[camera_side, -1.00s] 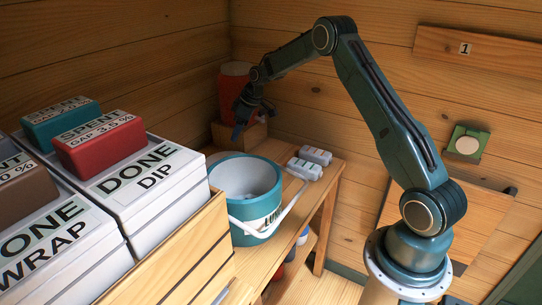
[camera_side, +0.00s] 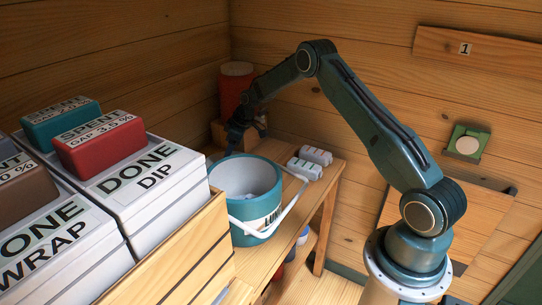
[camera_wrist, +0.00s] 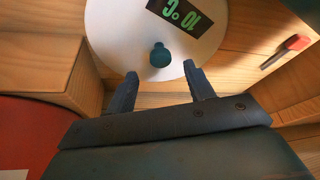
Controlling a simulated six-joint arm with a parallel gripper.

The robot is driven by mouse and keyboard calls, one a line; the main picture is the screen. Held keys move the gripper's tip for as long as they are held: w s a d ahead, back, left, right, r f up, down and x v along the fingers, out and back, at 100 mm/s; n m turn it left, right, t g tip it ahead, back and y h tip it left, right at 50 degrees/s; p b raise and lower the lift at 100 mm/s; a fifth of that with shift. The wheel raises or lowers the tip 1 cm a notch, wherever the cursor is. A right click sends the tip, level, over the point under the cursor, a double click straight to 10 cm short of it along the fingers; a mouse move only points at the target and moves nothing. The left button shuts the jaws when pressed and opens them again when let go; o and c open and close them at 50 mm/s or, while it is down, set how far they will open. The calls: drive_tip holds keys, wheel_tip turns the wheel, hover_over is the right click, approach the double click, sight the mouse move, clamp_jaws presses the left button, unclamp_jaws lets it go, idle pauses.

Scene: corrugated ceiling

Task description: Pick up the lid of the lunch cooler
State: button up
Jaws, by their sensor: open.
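The lid (camera_wrist: 205,42) is a white disc with a teal knob (camera_wrist: 160,55) and a black label reading 10 °C, at the top of the wrist view. My gripper (camera_wrist: 161,74) is open and empty, with the knob just ahead of and between its fingertips; whether they are level with it I cannot tell. In the side view my gripper (camera_side: 231,149) points down behind the cooler, and I cannot make out the lid there. The lunch cooler (camera_side: 226,208) is a teal round tub, open at the top, with a white handle tilted to the right.
A red cylinder (camera_side: 235,84) stands behind my gripper by a wooden block (camera_side: 219,133). Pale grey packs (camera_side: 309,162) lie right of the cooler. A wooden crate wall (camera_side: 190,256) and white DONE boxes (camera_side: 150,185) stand left. A red-handled tool (camera_wrist: 293,44) lies right in the wrist view.

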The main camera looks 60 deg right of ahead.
drive_tip(key=shift+x, duration=1.95)
drive_tip(key=shift+s, duration=0.1)
clamp_jaws()
drive_tip(key=shift+r, duration=0.2)
wheel_tip(320, 180, up, 20)
drive_tip(key=shift+f, duration=0.15)
drive_tip(key=shift+a, duration=0.1)
